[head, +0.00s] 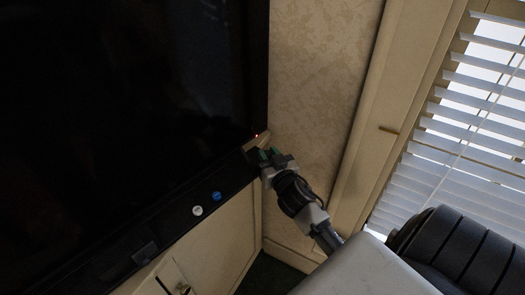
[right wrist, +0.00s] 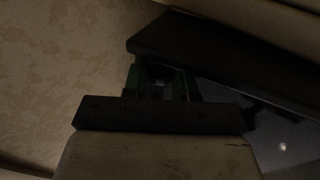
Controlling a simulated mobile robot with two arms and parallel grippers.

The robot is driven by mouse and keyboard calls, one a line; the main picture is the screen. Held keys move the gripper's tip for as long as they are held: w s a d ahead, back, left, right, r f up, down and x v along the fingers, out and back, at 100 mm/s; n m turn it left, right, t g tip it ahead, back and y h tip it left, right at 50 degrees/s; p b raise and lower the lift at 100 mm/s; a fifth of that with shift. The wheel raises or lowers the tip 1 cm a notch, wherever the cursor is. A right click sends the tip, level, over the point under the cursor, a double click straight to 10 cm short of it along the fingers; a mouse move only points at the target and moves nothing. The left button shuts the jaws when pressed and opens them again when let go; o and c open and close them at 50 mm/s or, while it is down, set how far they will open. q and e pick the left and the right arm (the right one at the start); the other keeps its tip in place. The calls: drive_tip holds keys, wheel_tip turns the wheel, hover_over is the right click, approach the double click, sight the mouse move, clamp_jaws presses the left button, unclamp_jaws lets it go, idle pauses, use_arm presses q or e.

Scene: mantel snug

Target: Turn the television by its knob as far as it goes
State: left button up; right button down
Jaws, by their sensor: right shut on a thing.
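The television (head: 130,90) fills the left of the head view, a large dark screen seen at a tilt. A small red light shows near its lower right corner. My right gripper (head: 266,157) is at that corner, with its green-tipped fingers shut on the knob. The knob is mostly hidden by the fingers in the head view. In the right wrist view, the fingers (right wrist: 162,82) close around a small dark part beside the television's dark edge (right wrist: 215,50); that view is dim. My left gripper is not in view.
A white round object (head: 197,210) and a blue one (head: 216,196) sit on the dark ledge below the screen. A pale cabinet (head: 215,245) is underneath. Patterned wall (head: 315,80) and a window with white blinds (head: 465,130) are to the right.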

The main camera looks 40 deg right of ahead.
drive_tip(key=shift+s+f, duration=0.1)
drive_tip(key=shift+f, duration=0.1)
drive_tip(key=c, duration=1.2)
unclamp_jaws()
drive_tip(key=shift+o, duration=1.3)
drive_tip(key=shift+s+r, duration=0.2)
drive_tip(key=shift+s, duration=0.05)
drive_tip(key=b+v, duration=0.2)
drive_tip(key=v, duration=0.9)
